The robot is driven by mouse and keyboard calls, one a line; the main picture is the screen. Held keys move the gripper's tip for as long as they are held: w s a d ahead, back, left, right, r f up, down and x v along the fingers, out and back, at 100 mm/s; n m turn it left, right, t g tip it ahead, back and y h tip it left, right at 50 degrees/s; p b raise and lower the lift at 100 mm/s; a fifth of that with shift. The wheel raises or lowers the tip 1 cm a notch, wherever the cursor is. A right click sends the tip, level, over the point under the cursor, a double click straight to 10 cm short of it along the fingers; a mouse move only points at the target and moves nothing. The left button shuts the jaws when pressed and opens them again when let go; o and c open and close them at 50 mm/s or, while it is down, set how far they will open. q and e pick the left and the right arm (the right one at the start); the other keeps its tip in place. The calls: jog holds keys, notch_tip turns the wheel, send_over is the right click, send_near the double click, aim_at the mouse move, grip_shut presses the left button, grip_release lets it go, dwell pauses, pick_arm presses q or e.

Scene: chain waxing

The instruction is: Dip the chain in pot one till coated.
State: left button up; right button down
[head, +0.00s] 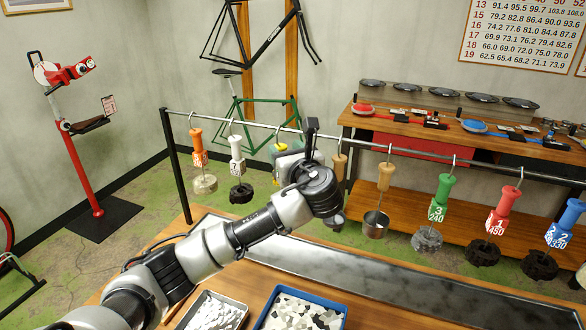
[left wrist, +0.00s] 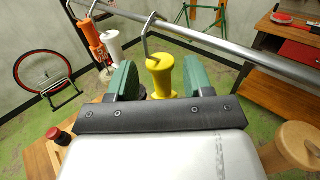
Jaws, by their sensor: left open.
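My left gripper (head: 290,150) is at the hanging rail, over the yellow-handled hanger. In the left wrist view its two green fingers stand open on either side of the yellow handle (left wrist: 160,76), which hangs from a metal hook. What hangs below that handle is hidden. Other numbered handles hang from the rail (head: 330,142): orange (head: 195,139), white (head: 236,147), green (head: 440,188), red (head: 502,201) and blue (head: 567,217). Dark, chain-like bundles hang below several of them. Several dark round tops (head: 482,98) sit in the back bench; no pot number is readable. My right gripper is out of view.
A small metal ladle (head: 376,224) hangs right of my gripper from a wooden handle. A red stand (head: 85,175) is at left.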

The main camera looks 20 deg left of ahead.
aim_at(280, 145)
pick_arm(q)
jog(key=b+x, duration=0.2)
jog(key=x, duration=0.1)
jog(key=shift+w+a+f, duration=0.1)
jog(key=shift+w+a, duration=0.1)
jog(key=shift+a, duration=0.15)
jog(key=shift+d+f, duration=0.1)
jog(key=shift+f, duration=1.3)
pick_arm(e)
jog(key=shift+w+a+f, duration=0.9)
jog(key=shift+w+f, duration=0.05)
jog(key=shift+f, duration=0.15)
pick_arm(q)
grip_shut()
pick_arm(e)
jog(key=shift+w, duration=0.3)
